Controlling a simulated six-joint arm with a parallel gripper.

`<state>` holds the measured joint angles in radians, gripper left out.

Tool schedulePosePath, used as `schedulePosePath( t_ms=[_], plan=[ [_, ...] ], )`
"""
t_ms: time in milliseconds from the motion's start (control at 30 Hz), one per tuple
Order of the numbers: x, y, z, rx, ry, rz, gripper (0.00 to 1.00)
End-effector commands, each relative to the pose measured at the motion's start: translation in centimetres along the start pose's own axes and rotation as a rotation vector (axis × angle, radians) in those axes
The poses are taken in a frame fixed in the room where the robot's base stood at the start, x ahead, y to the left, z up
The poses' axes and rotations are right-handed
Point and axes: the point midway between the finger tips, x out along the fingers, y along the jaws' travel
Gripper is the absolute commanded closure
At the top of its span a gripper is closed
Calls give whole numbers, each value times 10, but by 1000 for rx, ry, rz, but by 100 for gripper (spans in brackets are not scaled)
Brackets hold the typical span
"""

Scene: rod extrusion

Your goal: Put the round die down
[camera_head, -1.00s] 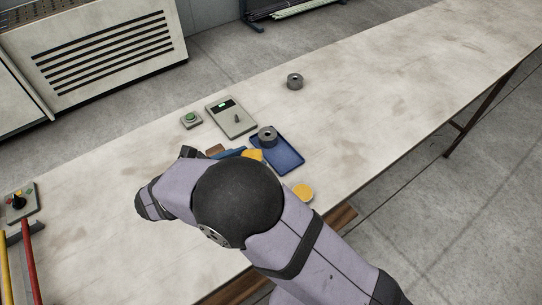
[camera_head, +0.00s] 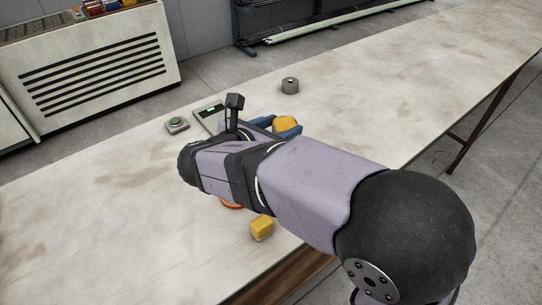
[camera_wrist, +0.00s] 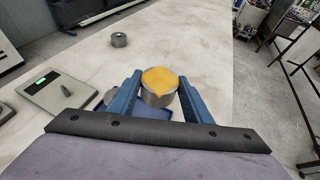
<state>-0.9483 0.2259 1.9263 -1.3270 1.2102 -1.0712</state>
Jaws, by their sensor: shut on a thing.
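My gripper (camera_wrist: 157,90) has blue fingers and is shut on the round die (camera_wrist: 157,99), a short grey cylinder with yellow material on its top. In the head view the yellow top (camera_head: 285,123) shows between the blue fingers, and the grey side is hidden. The blue tray (camera_wrist: 152,113) lies below and behind the held piece in the wrist view, mostly covered by the fingers. A grey piece (camera_wrist: 109,97) shows partly beside the left finger. I cannot tell the gap between the die and the tray.
A grey ring (camera_head: 290,86) stands alone on the table. A yellow block (camera_head: 262,227) and a partly hidden orange disc (camera_head: 232,205) lie near the front edge. The right of the table is clear.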

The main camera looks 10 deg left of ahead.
Motion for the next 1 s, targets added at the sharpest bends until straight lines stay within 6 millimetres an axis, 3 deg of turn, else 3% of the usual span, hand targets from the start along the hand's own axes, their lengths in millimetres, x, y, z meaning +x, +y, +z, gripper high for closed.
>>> schedulePosePath(
  t_ms=[267,700,1000],
  plan=[
    [0,4,-2,-17,-2,43,91],
    [21,4,-53,-20,-1,40,91],
    [25,4,-62,-17,-2,41,91]
  ],
)
